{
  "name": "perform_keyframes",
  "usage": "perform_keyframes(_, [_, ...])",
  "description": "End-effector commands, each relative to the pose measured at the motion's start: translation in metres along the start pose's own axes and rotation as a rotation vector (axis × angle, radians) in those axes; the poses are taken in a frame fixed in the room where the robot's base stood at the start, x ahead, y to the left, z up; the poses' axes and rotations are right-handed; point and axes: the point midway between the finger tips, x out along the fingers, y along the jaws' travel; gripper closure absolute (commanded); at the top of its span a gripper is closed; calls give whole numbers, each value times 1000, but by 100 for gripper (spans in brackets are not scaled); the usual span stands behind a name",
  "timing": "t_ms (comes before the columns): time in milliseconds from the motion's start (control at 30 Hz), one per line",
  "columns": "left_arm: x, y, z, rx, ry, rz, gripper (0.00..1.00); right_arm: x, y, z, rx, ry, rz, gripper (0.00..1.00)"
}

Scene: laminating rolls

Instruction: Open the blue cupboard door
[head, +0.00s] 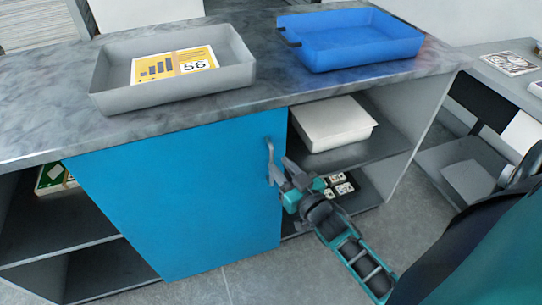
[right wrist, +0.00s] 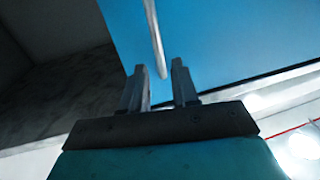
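The blue cupboard door (head: 190,200) stands in the front of the counter and looks shut, flush with the front. Its grey bar handle (head: 270,158) is upright near the door's right edge. My right gripper (head: 280,178) is at the lower part of the handle. In the right wrist view the fingers of the right gripper (right wrist: 158,68) are apart, with the lower end of the handle (right wrist: 153,28) between their tips, against the blue door (right wrist: 225,40). A gap shows beside the handle. My left gripper is not in view.
A grey tray (head: 110,97) with a yellow labelled pack (head: 172,65) and a blue tray (head: 350,42) stand on the counter (head: 265,85). Right of the door, open shelves hold a white box (head: 330,125) and small packs (head: 338,186). Floor before the door is clear.

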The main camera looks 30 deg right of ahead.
Motion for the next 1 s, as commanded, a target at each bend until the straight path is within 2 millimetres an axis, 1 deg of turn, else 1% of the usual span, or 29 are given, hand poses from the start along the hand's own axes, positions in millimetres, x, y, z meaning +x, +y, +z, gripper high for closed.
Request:
perform_keyframes(33, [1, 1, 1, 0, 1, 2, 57, 11, 0, 0, 0, 2, 0, 71])
perform_keyframes(100, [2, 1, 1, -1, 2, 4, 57, 23, 0, 0, 0, 3, -1, 71])
perform_keyframes(200, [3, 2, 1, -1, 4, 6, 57, 37, 0, 1, 0, 1, -1, 71])
perform_keyframes(300, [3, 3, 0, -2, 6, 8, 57, 45, 0, 1, 0, -1, 0, 71])
perform_keyframes(433, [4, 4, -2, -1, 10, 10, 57, 51, 0, 0, 0, 0, 0, 71])
perform_keyframes(700, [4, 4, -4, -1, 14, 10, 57, 52, 0, 0, 0, -1, 0, 71])
perform_keyframes(1000, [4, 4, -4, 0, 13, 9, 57, 51, 0, 0, 0, -1, 0, 99])
